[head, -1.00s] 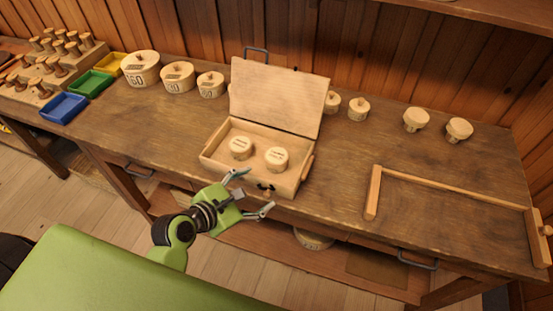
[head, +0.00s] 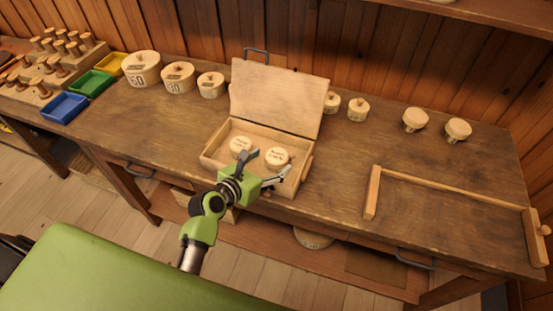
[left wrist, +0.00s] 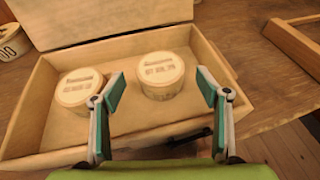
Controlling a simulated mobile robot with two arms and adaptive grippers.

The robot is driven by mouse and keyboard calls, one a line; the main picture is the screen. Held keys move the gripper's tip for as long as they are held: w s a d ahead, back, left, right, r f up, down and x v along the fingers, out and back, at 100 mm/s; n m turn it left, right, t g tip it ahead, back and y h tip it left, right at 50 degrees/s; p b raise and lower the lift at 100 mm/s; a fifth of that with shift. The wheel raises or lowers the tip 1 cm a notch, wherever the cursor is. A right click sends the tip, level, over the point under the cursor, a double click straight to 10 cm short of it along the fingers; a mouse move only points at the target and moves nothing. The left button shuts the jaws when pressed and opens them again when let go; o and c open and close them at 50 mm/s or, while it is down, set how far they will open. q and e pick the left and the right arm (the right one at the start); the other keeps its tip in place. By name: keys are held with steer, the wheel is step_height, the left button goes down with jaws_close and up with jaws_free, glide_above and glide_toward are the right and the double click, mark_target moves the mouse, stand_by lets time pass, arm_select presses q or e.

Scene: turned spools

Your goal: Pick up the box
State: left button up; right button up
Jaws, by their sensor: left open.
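A wooden box (head: 212,149) stands on the workbench with its lid (head: 277,98) raised at the back. Two round, labelled wooden pieces sit inside it: a left one (head: 240,144) and a right one (head: 276,156). In the left wrist view the box (left wrist: 40,98) fills much of the picture, with the left piece (left wrist: 78,88) and the right piece (left wrist: 160,75) in it. My left gripper (head: 270,166) is open and empty over the box's front side. Its fingers (left wrist: 158,102) are spread in front of the right piece. My right gripper is not in view.
Several lidded round pots, such as one marked 50 (head: 141,70), stand along the back. Coloured trays, including a blue one (head: 64,107), lie at the left. A wooden frame (head: 450,196) lies at the right. Bench room (head: 350,150) is free right of the box.

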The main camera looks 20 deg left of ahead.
mark_target(272, 161)
arm_select(q)
steer(key=x, duration=0.4)
steer(key=shift+w+f, duration=0.15)
steer(key=shift+f, duration=0.1)
steer(key=c, duration=1.1)
steer(key=shift+r, duration=0.15)
